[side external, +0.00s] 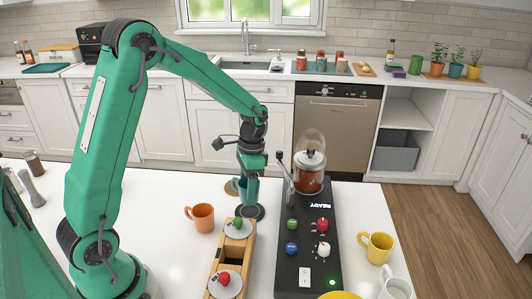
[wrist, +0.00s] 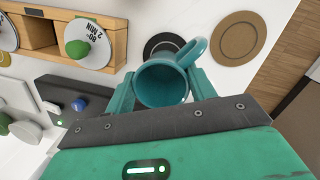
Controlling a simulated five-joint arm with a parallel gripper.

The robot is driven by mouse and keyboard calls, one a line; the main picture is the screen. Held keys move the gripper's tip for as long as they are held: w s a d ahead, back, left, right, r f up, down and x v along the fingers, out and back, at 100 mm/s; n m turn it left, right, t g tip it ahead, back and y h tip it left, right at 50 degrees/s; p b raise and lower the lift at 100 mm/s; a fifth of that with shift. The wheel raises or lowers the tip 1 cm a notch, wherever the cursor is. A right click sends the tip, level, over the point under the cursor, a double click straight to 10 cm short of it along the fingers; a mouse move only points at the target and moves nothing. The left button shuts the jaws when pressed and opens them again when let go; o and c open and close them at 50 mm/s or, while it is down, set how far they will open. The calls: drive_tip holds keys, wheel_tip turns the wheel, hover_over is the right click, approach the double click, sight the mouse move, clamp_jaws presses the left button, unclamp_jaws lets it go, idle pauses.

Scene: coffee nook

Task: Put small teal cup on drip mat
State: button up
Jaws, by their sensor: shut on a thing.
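The small teal cup (wrist: 162,84) is held between the two teal fingers of my gripper (wrist: 162,92), its open rim facing the wrist camera and its handle to the upper right. In the side view my gripper (side external: 249,178) holds the cup (side external: 250,192) above the table, close over a round black mat (side external: 252,212). The black mat also shows in the wrist view (wrist: 160,42), partly hidden behind the cup. I cannot tell the exact gap between cup and mat. A round tan coaster (side external: 231,188) lies beside the black mat.
A black machine (side external: 308,230) with knobs and a glass jar (side external: 310,168) stands right of the mat. A wooden rack (side external: 234,250) with round dials lies in front. An orange mug (side external: 201,217) stands to the left, a yellow mug (side external: 377,247) at right.

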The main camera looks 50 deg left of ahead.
drive_tip(key=shift+f, duration=1.95)
drive_tip(key=shift+f, duration=0.1)
drive_tip(key=o, duration=1.1)
drive_tip(key=shift+c, duration=0.2)
wheel_tip(320, 180, up, 12)
drive_tip(key=w, duration=0.1)
drive_tip(key=shift+w+a, duration=0.15)
drive_tip(key=shift+w, duration=0.25)
